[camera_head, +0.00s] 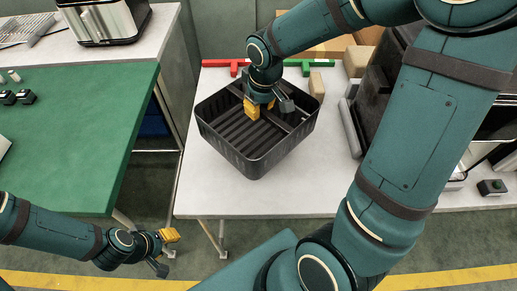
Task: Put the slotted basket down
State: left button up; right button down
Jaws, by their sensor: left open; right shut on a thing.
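The slotted basket (253,161) is black, with a ribbed floor and a bar across it. It is at or just above the white table (210,198) in the middle of the view; I cannot tell whether its base touches. My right gripper (262,112), with yellow fingertips, reaches down into the basket and is shut on it at the crossbar; the arm hides part of the far rim. My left gripper (167,250) is open and empty, low on the left, beside the green table and apart from the basket.
A red piece (236,65) and a green piece (306,65) lie behind the basket. Brown boxes (357,58) and a dark machine (378,80) stand at the right. The green table (80,130) is at left across a gap. The white table's front is clear.

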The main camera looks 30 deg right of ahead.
aim_at(260, 130)
jog(key=shift+f+b, duration=1.3)
jog(key=shift+f, duration=3.5)
jog(key=shift+f, duration=0.1)
jog(key=c, duration=1.1)
grip_release()
jog(key=shift+f, duration=0.1)
jog(key=shift+c, duration=0.2)
jog(key=shift+o, duration=0.5)
jog(key=shift+r, duration=0.2)
jog(key=r+p, duration=0.1)
jog(key=r, duration=0.3)
jog(key=s+r+p, duration=0.1)
jog(key=r, duration=0.3)
jog(key=s+r+p, duration=0.1)
jog(key=r, duration=0.3)
jog(key=shift+d, duration=0.1)
jog(key=shift+f, duration=0.1)
